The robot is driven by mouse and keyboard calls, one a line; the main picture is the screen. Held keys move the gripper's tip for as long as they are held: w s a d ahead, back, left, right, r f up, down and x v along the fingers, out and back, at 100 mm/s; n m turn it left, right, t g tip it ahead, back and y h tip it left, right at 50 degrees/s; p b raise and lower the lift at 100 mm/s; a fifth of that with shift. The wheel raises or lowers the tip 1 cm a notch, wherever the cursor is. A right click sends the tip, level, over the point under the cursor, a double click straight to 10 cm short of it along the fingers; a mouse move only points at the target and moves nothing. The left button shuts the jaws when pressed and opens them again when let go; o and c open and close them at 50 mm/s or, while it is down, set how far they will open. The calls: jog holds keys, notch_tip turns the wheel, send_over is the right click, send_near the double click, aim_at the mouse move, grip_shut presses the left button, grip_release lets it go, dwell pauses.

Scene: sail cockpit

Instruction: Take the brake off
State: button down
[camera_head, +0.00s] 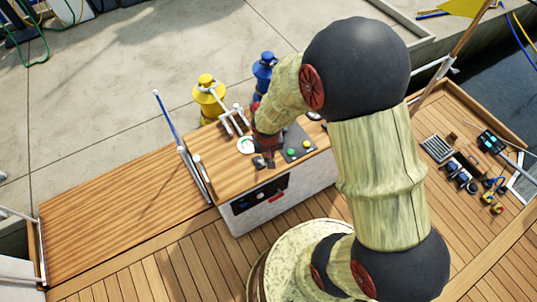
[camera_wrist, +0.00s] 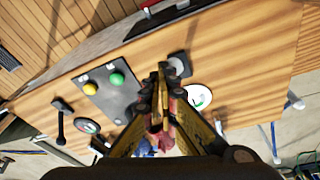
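The wooden cockpit console (camera_head: 235,178) carries several controls, and I cannot tell for sure which one is the brake. My gripper (camera_head: 263,162) points down over the console top, beside a dark panel (camera_head: 297,144) with a green and a yellow button. In the wrist view my gripper's fingers (camera_wrist: 163,78) converge, their dark tips close together; I see nothing clearly held. A grey round knob on a dark base (camera_wrist: 179,65) shows right beside the tips, partly hidden; I cannot tell whether they touch. A black lever (camera_wrist: 61,127) stands beyond the button panel (camera_wrist: 106,91).
A white-rimmed gauge (camera_head: 246,145) and white levers (camera_head: 236,120) are close to my gripper. Yellow (camera_head: 208,97) and blue (camera_head: 264,75) bollard-like posts stand behind the console. The console front has a dark switch panel (camera_head: 259,194). Wooden deck (camera_head: 185,260) lies in front.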

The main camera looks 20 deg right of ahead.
jog(key=s+r+p, duration=0.5)
jog(key=r, duration=0.2)
jog(key=shift+s+d+r, duration=0.25)
jog(key=shift+d+r, duration=0.05)
jog(key=shift+d, duration=0.1)
dwell(0.4)
dwell(0.5)
jog(key=s+r+n+g, duration=0.2)
jog(key=s+r, duration=0.3)
jog(key=s, duration=0.1)
jog(key=s+r+t, duration=0.1)
jog(key=r+t, duration=0.1)
jog(key=r, duration=0.6)
jog(key=s+a+r+t, duration=0.1)
jog(key=r, duration=0.8)
jog(key=s+a+r+n+t+y, duration=0.1)
jog(key=r+t, duration=0.1)
jog(key=r, duration=0.6)
jog(key=shift+s+a+r+t, duration=0.25)
jog(key=shift+s+r+t, duration=0.05)
